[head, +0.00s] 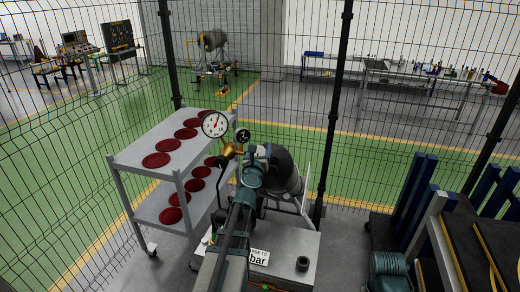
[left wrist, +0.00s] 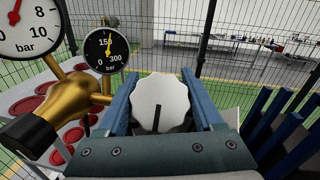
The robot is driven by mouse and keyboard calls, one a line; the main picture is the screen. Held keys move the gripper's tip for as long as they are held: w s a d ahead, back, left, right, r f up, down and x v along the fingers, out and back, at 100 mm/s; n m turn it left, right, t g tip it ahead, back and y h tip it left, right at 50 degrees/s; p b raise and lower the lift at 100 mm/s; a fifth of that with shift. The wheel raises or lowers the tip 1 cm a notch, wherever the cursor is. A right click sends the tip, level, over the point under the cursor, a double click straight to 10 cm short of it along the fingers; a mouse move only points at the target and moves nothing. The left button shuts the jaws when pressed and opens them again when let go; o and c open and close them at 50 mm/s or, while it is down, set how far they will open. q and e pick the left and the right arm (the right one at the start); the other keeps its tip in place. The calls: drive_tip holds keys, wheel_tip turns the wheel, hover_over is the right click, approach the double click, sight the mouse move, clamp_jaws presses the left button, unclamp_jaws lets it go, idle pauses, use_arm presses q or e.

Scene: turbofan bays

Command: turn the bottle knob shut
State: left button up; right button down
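The bottle knob (left wrist: 160,102) is a white scalloped disc with a black line pointing down and slightly left in the left wrist view. My left gripper (left wrist: 160,82) has one blue finger on each side of it; the fingers look closed against its rim. A brass regulator (left wrist: 66,98) stands left of the knob, with a large white gauge (left wrist: 30,28) and a small black gauge (left wrist: 108,50). My right gripper is not in view.
A grey two-shelf cart (head: 152,178) with several dark red discs stands left of the bottle. A bench top (head: 285,245) with a black ring (head: 302,263) lies in front. Wire mesh fencing with black posts (head: 336,115) runs behind. Blue uprights (head: 415,190) stand at right.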

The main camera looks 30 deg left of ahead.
use_arm(q)
drive_tip(key=c, duration=0.7)
